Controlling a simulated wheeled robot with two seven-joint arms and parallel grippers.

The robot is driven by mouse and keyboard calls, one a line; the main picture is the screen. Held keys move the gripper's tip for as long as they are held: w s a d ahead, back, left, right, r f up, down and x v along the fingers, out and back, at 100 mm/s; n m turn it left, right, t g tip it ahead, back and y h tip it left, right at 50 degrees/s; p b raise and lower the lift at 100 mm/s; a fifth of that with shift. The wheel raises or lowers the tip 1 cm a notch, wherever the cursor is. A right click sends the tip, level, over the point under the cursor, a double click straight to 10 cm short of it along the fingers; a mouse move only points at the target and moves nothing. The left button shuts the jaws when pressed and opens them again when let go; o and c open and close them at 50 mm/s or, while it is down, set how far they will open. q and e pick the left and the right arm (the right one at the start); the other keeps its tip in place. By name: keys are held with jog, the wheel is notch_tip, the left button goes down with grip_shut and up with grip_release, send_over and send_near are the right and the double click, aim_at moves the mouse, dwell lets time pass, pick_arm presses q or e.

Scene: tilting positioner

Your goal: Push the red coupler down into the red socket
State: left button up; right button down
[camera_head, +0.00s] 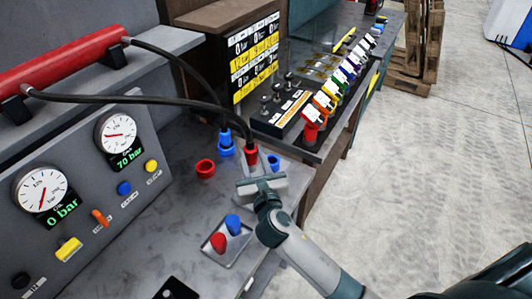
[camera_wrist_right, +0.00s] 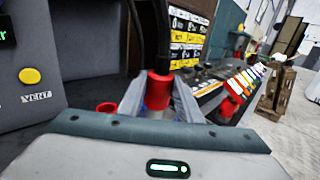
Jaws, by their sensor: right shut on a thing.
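My right gripper (camera_head: 252,168) is shut on the red coupler (camera_head: 251,154), which hangs on a black hose. In the right wrist view the coupler (camera_wrist_right: 158,90) stands between the two fingers (camera_wrist_right: 158,98). A red ring-shaped socket (camera_head: 205,168) sits on the grey bench top, left of the held coupler and apart from it; it also shows in the wrist view (camera_wrist_right: 106,107). What lies directly below the coupler is hidden by the gripper. A blue coupler (camera_head: 226,146) on a second hose stands behind the red socket. My left gripper is not in view.
A small blue fitting (camera_head: 273,162) is right of the held coupler. A tray (camera_head: 227,251) holds a red and a blue cap. The gauge panel (camera_head: 90,190), reading 0 and 70 bar, stands left. Several tagged coloured parts (camera_head: 330,95) line the bench behind.

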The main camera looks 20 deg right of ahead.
aim_at(252, 168)
jog(key=shift+s+a+r, duration=0.1)
jog(key=shift+s, duration=0.05)
dwell(0.4)
jog(key=shift+r+p, duration=0.1)
jog(key=shift+p, duration=0.35)
jog(key=shift+f+b, duration=2.1)
jog(key=shift+f, duration=0.9)
jog(key=shift+p, duration=0.75)
jog(key=shift+f+b, duration=1.9)
jog(key=shift+f, duration=0.65)
jog(key=c, duration=1.2)
grip_release()
